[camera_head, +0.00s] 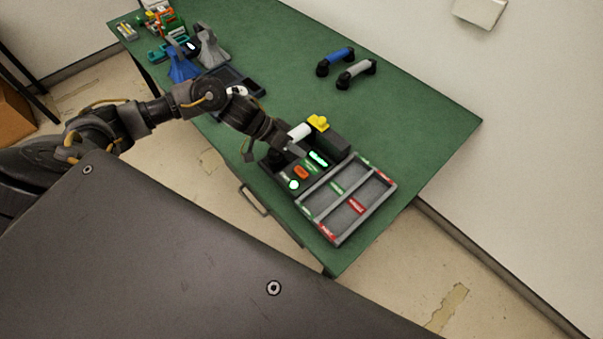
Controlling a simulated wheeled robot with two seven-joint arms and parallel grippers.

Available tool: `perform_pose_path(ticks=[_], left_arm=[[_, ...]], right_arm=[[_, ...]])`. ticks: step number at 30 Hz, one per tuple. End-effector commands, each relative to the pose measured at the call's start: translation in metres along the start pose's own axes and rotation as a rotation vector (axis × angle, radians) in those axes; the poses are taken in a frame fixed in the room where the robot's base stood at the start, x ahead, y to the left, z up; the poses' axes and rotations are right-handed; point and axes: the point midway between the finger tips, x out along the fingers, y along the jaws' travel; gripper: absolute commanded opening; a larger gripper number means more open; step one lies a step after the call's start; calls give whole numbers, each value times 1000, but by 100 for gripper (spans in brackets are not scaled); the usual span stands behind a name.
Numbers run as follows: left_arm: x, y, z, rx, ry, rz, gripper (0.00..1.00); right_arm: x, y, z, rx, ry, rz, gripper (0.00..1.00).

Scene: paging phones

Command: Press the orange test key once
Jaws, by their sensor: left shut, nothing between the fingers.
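The orange test key (301,172) sits on the top face of a dark device (313,183) on the green table. A lit green display (318,159) is above it on the same face, and a lit round green-white button (294,185) is below it. My left gripper (298,151) is shut and empty. Its tip hangs over the upper left part of the device, close to the orange key; I cannot tell whether it touches anything. My right gripper is not in view.
A grey divided tray (345,203) with red and green labels stands right of the device. A yellow-topped part (318,123) stands behind it. Blue (341,55) and grey (356,73) handsets lie further back. The table's right side (430,120) is clear.

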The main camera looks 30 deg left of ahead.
Motion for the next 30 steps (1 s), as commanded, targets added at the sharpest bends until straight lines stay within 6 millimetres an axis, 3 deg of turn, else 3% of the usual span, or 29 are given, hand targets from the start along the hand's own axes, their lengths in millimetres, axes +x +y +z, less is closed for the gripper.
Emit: perform_pose_path(ticks=[1,12,19,30], left_arm=[[8,-6,6,1,0,0,0],[36,-27,27,1,0,-2,0],[48,-35,35,-1,0,0,0],[50,-36,36,-1,0,0,0]], right_arm=[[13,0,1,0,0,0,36],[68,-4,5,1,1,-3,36],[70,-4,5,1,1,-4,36],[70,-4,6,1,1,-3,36]])
